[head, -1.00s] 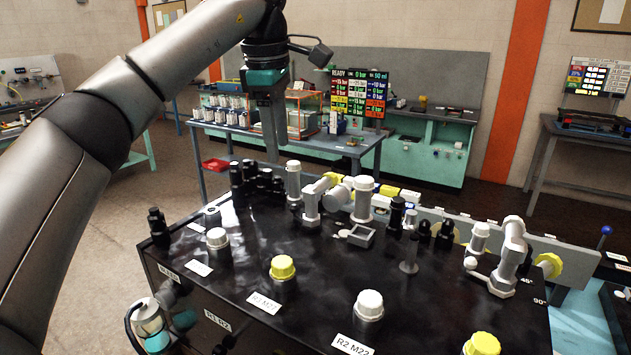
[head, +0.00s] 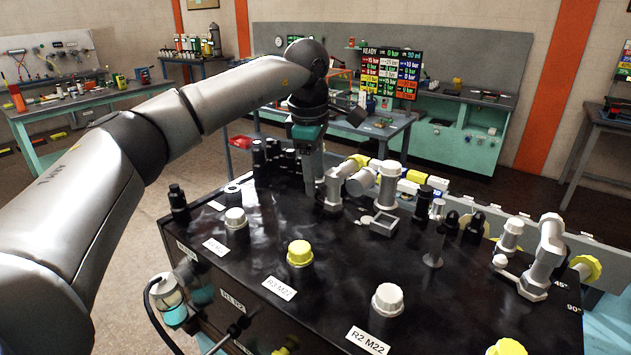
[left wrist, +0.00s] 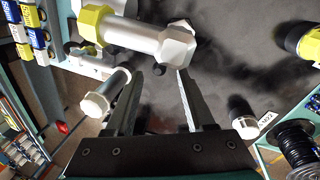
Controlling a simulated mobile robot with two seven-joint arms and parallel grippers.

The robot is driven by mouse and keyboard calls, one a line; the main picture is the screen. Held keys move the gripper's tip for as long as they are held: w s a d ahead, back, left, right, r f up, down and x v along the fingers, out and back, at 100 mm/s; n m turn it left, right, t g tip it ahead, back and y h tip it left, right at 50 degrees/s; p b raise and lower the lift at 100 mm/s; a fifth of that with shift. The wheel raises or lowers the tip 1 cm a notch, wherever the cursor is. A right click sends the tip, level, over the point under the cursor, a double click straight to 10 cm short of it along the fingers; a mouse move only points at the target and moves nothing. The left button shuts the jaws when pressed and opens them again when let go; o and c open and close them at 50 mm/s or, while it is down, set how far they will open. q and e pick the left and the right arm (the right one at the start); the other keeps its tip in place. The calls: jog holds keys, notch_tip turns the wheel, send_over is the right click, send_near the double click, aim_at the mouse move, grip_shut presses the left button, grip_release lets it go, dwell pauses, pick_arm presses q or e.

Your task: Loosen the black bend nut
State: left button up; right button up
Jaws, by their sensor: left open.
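My left gripper (head: 314,190) points down at the back of the black bench, close beside a grey pipe bend (head: 334,188). In the left wrist view its two fingers (left wrist: 159,76) are apart. I see no contact. The bend's other end carries a yellow cap (left wrist: 92,24). In the head view the gripper partly hides what lies behind it. My right gripper is out of view.
Black fittings (head: 275,160) cluster left of the gripper. A white-capped post (head: 388,185) and a small grey tray (head: 384,226) stand to its right. Capped ports (head: 299,253) line the front of the bench (head: 330,270). Another bend (head: 544,258) stands at right.

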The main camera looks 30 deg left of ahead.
pick_arm(q)
jog(key=shift+w+f, duration=0.25)
jog(key=shift+f, duration=0.8)
grip_shut()
